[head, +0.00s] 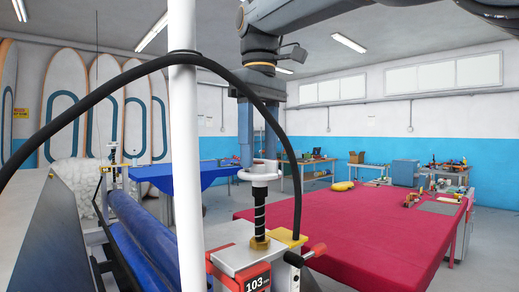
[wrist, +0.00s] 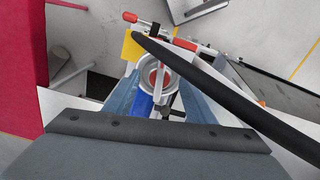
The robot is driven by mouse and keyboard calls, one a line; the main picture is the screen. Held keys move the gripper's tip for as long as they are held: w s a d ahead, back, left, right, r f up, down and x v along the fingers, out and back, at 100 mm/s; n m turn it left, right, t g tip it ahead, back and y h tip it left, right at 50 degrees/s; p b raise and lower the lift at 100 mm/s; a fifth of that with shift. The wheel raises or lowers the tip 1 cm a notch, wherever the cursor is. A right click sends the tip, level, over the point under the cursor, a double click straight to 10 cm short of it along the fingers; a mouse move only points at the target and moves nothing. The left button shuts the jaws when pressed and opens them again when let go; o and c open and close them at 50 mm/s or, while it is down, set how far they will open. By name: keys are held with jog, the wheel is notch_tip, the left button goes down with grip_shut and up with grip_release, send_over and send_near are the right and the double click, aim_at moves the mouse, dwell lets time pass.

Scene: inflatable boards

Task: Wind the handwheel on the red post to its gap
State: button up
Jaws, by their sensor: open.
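The handwheel (head: 260,173) is a pale grey ring on a black threaded spindle (head: 260,215) with a brass nut, above a grey and red post head (head: 238,264). A display on it reads 103. In the wrist view the handwheel (wrist: 141,75) shows from above, with a bar across it and a red centre. My gripper (head: 258,158) points down over the handwheel. Its two blue-grey fingers are open, one on each side of the wheel in the wrist view (wrist: 158,98). Whether they touch the rim, I cannot tell. The gap is not clearly visible.
A black hose (head: 95,97) arches past a white pole (head: 186,150) and crosses close by the wheel in the wrist view. A red-tipped lever (head: 306,254) sticks out right of the post. A red-covered table (head: 350,222) stands right, blue rollers (head: 140,240) left.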

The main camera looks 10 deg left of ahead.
jog(key=shift+f, duration=0.1)
jog(key=c, duration=1)
jog(key=shift+c, duration=0.2)
jog(key=shift+m+p, duration=0.4)
jog(key=shift+p, duration=0.1)
jog(key=shift+m+p, duration=0.6)
jog(key=shift+p, duration=0.05)
jog(key=m+p, duration=0.3)
jog(key=m, duration=0.1)
jog(key=shift+r+m+p, duration=0.2)
jog(key=shift+m+p, duration=0.1)
jog(key=shift+p, duration=0.1)
jog(key=m+p, duration=0.1)
jog(key=m, duration=0.2)
jog(key=shift+p, duration=0.4)
jog(key=shift+f+m, duration=0.1)
jog(key=shift+m, duration=1.3)
jog(key=shift+c, duration=0.2)
